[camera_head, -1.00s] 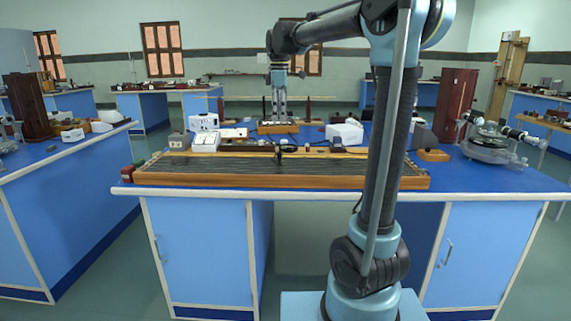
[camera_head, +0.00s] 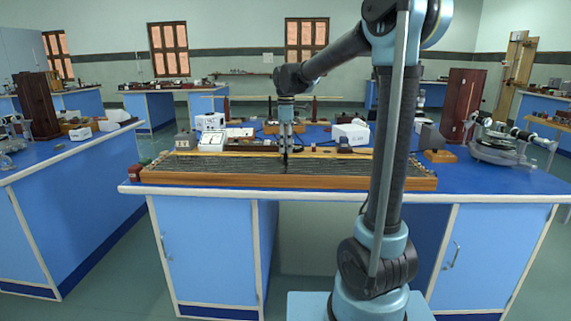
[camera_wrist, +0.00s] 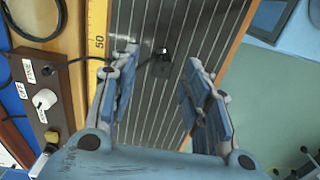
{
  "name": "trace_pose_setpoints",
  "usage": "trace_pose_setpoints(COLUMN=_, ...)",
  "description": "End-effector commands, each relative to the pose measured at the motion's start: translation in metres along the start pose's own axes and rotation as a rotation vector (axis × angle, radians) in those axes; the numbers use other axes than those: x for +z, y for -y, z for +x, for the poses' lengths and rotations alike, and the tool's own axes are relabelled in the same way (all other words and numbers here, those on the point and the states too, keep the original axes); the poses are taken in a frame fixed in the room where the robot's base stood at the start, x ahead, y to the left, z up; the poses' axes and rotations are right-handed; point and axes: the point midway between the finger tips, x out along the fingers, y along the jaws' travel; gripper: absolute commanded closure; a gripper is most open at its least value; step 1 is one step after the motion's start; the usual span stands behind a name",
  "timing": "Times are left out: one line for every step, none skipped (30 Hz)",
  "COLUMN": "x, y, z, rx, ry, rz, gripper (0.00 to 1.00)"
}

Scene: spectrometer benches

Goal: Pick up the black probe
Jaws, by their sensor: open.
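The black probe (camera_wrist: 161,67) stands on the wooden board with parallel wires (camera_wrist: 180,22). In the wrist view it shows between and slightly beyond the two fingertips of my gripper (camera_wrist: 161,60). My gripper is open, with a finger on each side of the probe and a gap to each. In the head view my gripper (camera_head: 286,146) points down over the middle of the wire board (camera_head: 220,182), and the probe (camera_head: 285,159) shows small and dark just below it. I cannot tell exactly how high the fingertips are above the board.
A yellow ruler (camera_wrist: 97,25) runs along the board's edge. Beside it is a dark box with a white knob (camera_wrist: 44,99) and a black cable (camera_wrist: 31,20). Behind the board stand white instruments (camera_head: 351,133).

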Motion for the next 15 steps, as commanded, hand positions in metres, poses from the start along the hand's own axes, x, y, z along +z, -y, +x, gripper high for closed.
trace_pose_setpoints(x=0.000, y=0.000, z=0.002, rx=0.000, ry=0.000, rz=0.000, gripper=0.57)
trace_pose_setpoints(x=0.000, y=0.000, z=0.004, rx=0.000, ry=0.000, rz=0.000, gripper=0.57)
trace_pose_setpoints(x=-0.001, y=0.000, z=0.007, rx=0.000, ry=0.000, rz=0.000, gripper=0.57)
trace_pose_setpoints(x=-0.001, y=0.000, z=0.010, rx=0.000, ry=0.000, rz=0.000, gripper=0.57)
trace_pose_setpoints(x=-0.001, y=0.001, z=0.014, rx=0.000, ry=0.000, rz=0.000, gripper=0.57)
trace_pose_setpoints(x=-0.001, y=0.001, z=0.019, rx=0.000, ry=0.000, rz=0.000, gripper=0.57)
trace_pose_setpoints(x=-0.002, y=0.001, z=0.024, rx=0.000, ry=0.000, rz=0.000, gripper=0.57)
trace_pose_setpoints(x=-0.002, y=0.002, z=0.028, rx=0.000, ry=0.000, rz=0.000, gripper=0.57)
trace_pose_setpoints(x=-0.002, y=0.002, z=0.033, rx=0.000, ry=0.000, rz=0.000, gripper=0.57)
trace_pose_setpoints(x=-0.002, y=0.002, z=0.037, rx=0.000, ry=0.000, rz=0.000, gripper=0.57)
trace_pose_setpoints(x=-0.002, y=0.002, z=0.040, rx=0.000, ry=0.000, rz=0.000, gripper=0.57)
trace_pose_setpoints(x=-0.002, y=0.002, z=0.044, rx=0.000, ry=0.000, rz=0.000, gripper=0.57)
trace_pose_setpoints(x=-0.002, y=0.002, z=0.046, rx=0.000, ry=0.000, rz=0.000, gripper=0.57)
trace_pose_setpoints(x=-0.002, y=0.002, z=0.048, rx=0.000, ry=0.000, rz=0.000, gripper=0.57)
trace_pose_setpoints(x=-0.002, y=0.002, z=0.050, rx=0.000, ry=0.000, rz=0.000, gripper=0.57)
